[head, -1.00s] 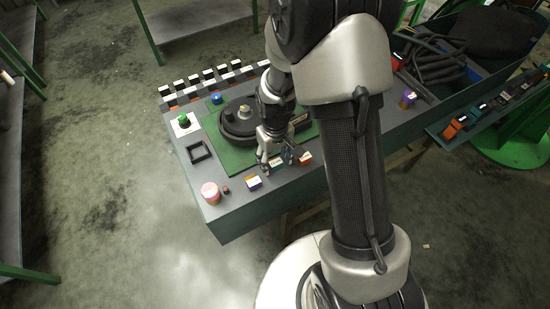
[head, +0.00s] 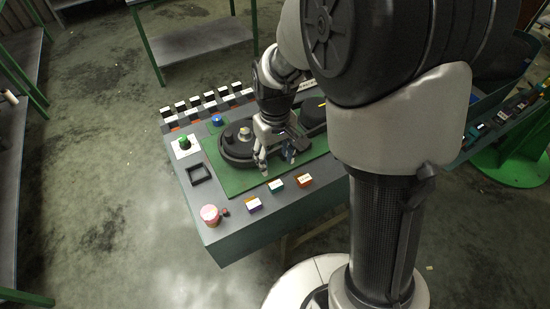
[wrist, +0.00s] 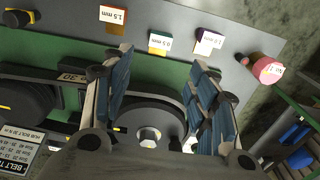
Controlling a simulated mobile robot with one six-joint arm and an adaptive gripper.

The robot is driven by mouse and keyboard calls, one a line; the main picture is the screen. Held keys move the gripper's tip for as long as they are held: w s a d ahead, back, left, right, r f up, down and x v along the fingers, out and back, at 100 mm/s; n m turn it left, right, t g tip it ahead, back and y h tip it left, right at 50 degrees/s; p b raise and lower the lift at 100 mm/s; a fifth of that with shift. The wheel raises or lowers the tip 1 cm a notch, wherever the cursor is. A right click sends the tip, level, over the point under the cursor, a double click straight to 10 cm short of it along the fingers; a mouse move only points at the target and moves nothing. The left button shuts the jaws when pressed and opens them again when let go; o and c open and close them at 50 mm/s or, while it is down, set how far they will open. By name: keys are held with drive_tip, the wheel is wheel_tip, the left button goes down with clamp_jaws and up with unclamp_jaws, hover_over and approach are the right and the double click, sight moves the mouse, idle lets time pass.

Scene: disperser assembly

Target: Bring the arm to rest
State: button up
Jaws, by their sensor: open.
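My gripper (head: 277,167) is open and empty above the green board (head: 222,180) on the grey workbench. In the wrist view its two blue-padded fingers (wrist: 161,90) stand wide apart. Between and below them lies a round black pulley with a pale hub and a hex bolt (wrist: 149,137). In the head view the black belt drive (head: 236,154) with its pale hub is left of the gripper, and the arm partly hides its right end.
Small labelled blocks stand along the front edge: purple (head: 254,204), green (head: 276,186) and orange-brown (head: 304,180). A pink cylinder (head: 210,214) stands at the front left corner. A black square frame (head: 198,173), a green button (head: 185,143) and a blue knob (head: 217,119) are farther back.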

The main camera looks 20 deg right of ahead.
drive_tip(key=shift+r, duration=0.1)
drive_tip(key=s+r+m+t+b, duration=0.1)
drive_tip(key=s+r+t, duration=0.1)
drive_tip(key=s+r, duration=0.5)
drive_tip(key=s+r+m+t+b, duration=0.1)
drive_tip(key=s+r+t, duration=0.1)
drive_tip(key=s+r, duration=0.5)
drive_tip(key=s, duration=0.4)
drive_tip(key=shift+s+d+r+t, duration=0.15)
drive_tip(key=shift+s+d+t, duration=0.15)
drive_tip(key=shift+s+d, duration=0.05)
drive_tip(key=shift+d+m, duration=0.1)
drive_tip(key=shift+m, duration=0.2)
